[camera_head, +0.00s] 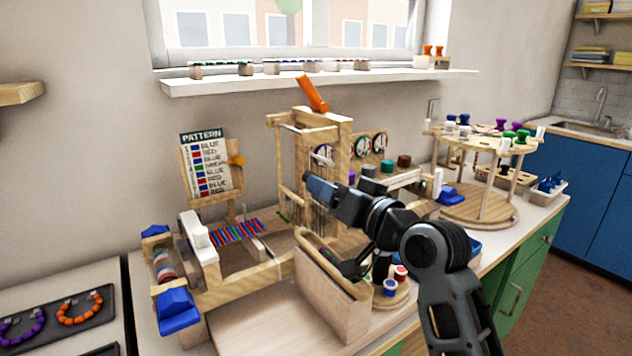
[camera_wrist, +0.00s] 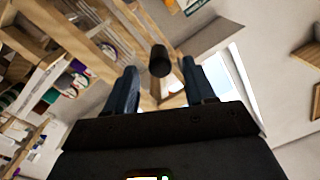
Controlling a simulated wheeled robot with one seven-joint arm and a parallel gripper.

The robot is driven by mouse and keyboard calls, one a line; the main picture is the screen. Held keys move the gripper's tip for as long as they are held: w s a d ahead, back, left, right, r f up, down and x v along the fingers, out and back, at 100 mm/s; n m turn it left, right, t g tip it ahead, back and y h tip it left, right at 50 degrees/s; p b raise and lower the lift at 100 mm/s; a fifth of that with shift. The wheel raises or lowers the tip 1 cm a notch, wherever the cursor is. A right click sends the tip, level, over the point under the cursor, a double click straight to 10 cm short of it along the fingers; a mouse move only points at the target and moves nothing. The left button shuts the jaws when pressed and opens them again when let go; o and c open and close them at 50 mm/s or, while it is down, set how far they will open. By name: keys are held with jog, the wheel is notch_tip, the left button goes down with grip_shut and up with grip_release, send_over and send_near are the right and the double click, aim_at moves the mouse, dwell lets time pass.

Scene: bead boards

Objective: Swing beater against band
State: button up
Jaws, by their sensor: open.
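The wooden bead loom stands on the bench in the head view. A band (camera_head: 238,231) of red, blue and green beads lies at its front left. A wooden piece with a white top (camera_head: 196,230), seemingly the beater, stands upright at the band's left end. My gripper (camera_head: 318,189) is in front of the loom's tall frame (camera_head: 343,135), to the right of the band and apart from it. In the wrist view my gripper (camera_wrist: 160,88) is open, with a dark round-ended cylinder (camera_wrist: 160,61) showing between the fingers; I cannot tell what it belongs to.
An orange lever (camera_head: 312,93) tops the tall frame. A pattern card (camera_head: 209,163) stands behind the band. A wooden box (camera_head: 331,293) and bead spools (camera_head: 391,287) are close below my arm. A round spool stand (camera_head: 480,207) is at right.

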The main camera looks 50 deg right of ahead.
jog(key=shift+x, duration=2)
jog(key=shift+c, duration=0.3)
grip_shut()
